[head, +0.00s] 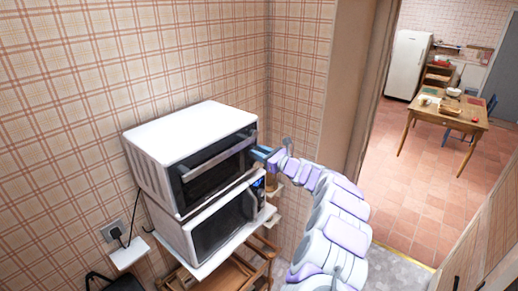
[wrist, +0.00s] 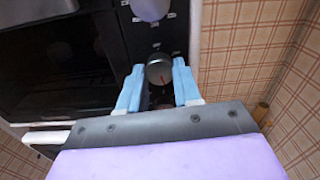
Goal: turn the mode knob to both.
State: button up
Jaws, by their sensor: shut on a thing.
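In the wrist view, a round grey knob (wrist: 159,69) with a red pointer line sits on the dark control panel (wrist: 171,35) of the upper oven. The red line points roughly downward in the picture. My gripper (wrist: 159,76) has its light blue fingers on either side of this knob, shut on it. The small labels around the knob are too small to read. In the head view, the white upper oven (head: 190,131) has a dark glass door, and my gripper (head: 262,154) is at its right front edge, hiding the knobs.
Another pale round knob (wrist: 151,9) is above the held one in the wrist view. A white microwave (head: 176,235) stands below the oven on a shelf stand. Plaid walls are behind and to the right. A doorway at right opens to a room with a wooden table (head: 447,110).

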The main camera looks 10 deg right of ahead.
jog(key=shift+f+m+p, duration=0.2)
jog(key=shift+m+p, duration=0.5)
jog(key=shift+m, duration=0.7)
jog(key=o, duration=1)
jog(key=shift+w, duration=0.15)
jog(key=shift+o, duration=0.2)
jog(key=shift+d+r, duration=0.1)
jog(key=shift+r, duration=0.05)
jog(key=b+v, duration=0.2)
jog(key=v, duration=1.5)
jog(key=shift+s+d, duration=0.2)
jog(key=shift+s, duration=0.05)
